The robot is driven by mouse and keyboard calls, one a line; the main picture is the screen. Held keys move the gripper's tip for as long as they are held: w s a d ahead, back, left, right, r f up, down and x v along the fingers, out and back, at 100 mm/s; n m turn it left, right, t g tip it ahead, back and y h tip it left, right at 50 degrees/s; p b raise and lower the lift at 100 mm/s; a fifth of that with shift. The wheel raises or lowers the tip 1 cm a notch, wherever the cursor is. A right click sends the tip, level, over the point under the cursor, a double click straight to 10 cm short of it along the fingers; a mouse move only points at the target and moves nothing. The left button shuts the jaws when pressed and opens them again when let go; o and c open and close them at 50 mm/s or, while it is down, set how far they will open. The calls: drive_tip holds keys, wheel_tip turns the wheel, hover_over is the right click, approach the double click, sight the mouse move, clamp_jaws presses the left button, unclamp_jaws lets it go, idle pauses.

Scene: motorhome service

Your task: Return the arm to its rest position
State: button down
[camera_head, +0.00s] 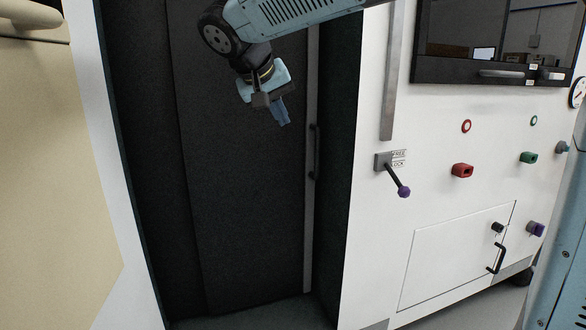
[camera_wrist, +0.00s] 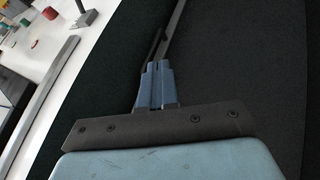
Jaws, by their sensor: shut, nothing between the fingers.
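My gripper (camera_head: 283,121) hangs from my arm at the top middle of the head view, in front of a dark recess with a dark door panel (camera_head: 245,160). Its fingers point down and slightly right, and nothing is in them. In the wrist view my gripper (camera_wrist: 157,66) shows two blue fingers side by side, shut and empty. Behind the fingertips runs a dark door handle (camera_wrist: 154,45), which also shows in the head view (camera_head: 314,152) to the right of my gripper. I cannot tell the exact gap between them.
A white panel stands to the right, with a purple-tipped lever (camera_head: 403,191) marked FREE and LOCK, a red knob (camera_head: 462,171), a green knob (camera_head: 528,158) and a purple knob (camera_head: 535,229). A low hatch (camera_head: 450,260) has a black handle. A beige surface (camera_head: 50,180) stands at left.

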drive_tip(key=s+d+f+m+g+y, duration=0.1)
drive_tip(key=s+d+f, duration=0.25)
drive_tip(key=d, duration=0.55)
drive_tip(key=s+d+f+g+y, duration=0.1)
drive_tip(key=s+d+f, duration=0.1)
drive_tip(key=s+d, duration=0.5)
drive_tip(key=s+d+f+m+y, duration=0.1)
drive_tip(key=s+d+f+y, duration=0.1)
drive_tip(key=s+d+f, duration=0.7)
drive_tip(key=shift+s+d+m+t, duration=0.3)
drive_tip(key=shift+s+d, duration=0.1)
drive_tip(key=shift+d, duration=0.25)
drive_tip(key=c, duration=1.8)
unclamp_jaws()
drive_tip(key=shift+f, duration=0.1)
